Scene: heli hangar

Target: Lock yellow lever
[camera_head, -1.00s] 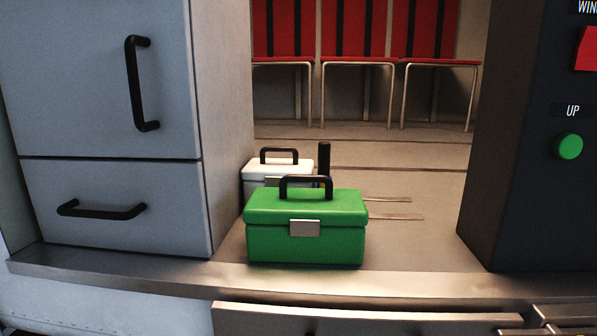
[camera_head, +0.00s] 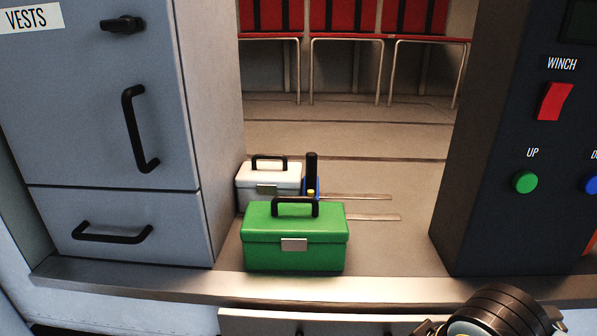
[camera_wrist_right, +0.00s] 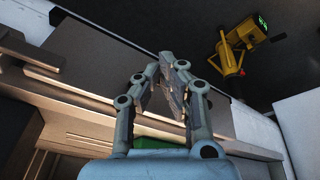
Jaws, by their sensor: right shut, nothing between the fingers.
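A yellow device (camera_wrist_right: 240,42) shows in the right wrist view at the upper right. It has a small green display and a yellow lever-like part (camera_wrist_right: 231,73) at its lower side; whether that part is locked is too small to tell. My right gripper (camera_wrist_right: 172,62) is shut and empty, in the middle of the right wrist view, apart from the yellow device and to its left. In the head view, a small yellow spot (camera_head: 311,193) and a black upright handle (camera_head: 311,166) show behind the green box, mostly hidden. My left gripper is not in view.
A green toolbox (camera_head: 295,255) and a white case (camera_head: 262,178) stand on the floor by the metal sill (camera_head: 400,290). A grey cabinet (camera_head: 150,60) is at left. A dark winch panel (camera_head: 500,150) with buttons is at right. Floor behind the boxes is mostly clear.

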